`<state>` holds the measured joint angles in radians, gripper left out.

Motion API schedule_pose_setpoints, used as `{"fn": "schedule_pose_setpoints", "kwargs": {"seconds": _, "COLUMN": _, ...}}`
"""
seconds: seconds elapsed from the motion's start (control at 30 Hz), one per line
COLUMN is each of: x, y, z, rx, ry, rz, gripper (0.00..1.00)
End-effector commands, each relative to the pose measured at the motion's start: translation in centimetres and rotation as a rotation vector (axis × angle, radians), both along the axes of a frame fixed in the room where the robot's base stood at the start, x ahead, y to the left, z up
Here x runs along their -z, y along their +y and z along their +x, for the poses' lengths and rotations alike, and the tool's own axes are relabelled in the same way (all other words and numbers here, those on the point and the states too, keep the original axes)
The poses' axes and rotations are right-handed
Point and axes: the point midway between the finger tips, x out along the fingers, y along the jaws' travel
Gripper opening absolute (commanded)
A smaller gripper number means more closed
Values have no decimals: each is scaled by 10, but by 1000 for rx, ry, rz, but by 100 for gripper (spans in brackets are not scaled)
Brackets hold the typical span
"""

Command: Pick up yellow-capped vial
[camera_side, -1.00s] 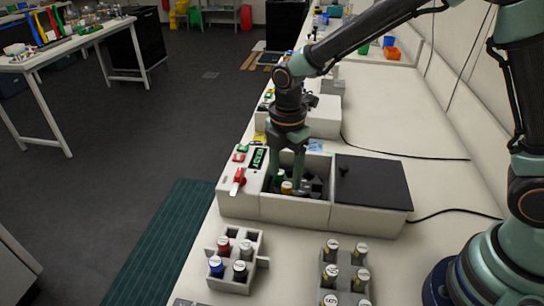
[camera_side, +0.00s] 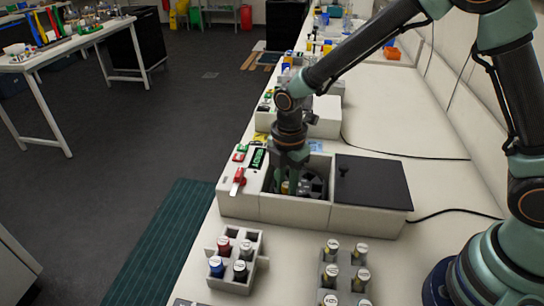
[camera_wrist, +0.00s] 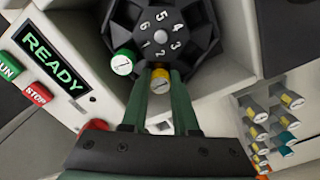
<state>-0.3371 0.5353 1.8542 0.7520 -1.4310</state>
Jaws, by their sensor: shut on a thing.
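In the side view my gripper (camera_side: 286,182) is inside the machine's open well, and the yellow cap (camera_side: 285,187) shows only partly between the fingers. A green-capped vial (camera_wrist: 122,62) stands in the neighbouring slot, just left of the fingers. The lower part of the yellow-capped vial is hidden.
The white machine (camera_side: 238,205) has a red switch and a READY display (camera_wrist: 49,57). Its dark lid (camera_side: 374,183) lies to the right of the well. A small rack (camera_side: 228,285) and a grey rack (camera_side: 341,285), both with capped vials, stand in front.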

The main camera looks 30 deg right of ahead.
Motion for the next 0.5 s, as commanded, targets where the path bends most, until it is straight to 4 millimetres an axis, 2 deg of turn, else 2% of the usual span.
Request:
{"fn": "schedule_pose_setpoints", "kwargs": {"seconds": 0.27, "x": -12, "y": 0, "z": 1, "rx": 0, "ry": -4, "rz": 1, "gripper": 0}}
{"fn": "schedule_pose_setpoints", "kwargs": {"seconds": 0.5, "x": -51, "y": 1, "z": 2, "rx": 0, "ry": -7, "rz": 2, "gripper": 0}}
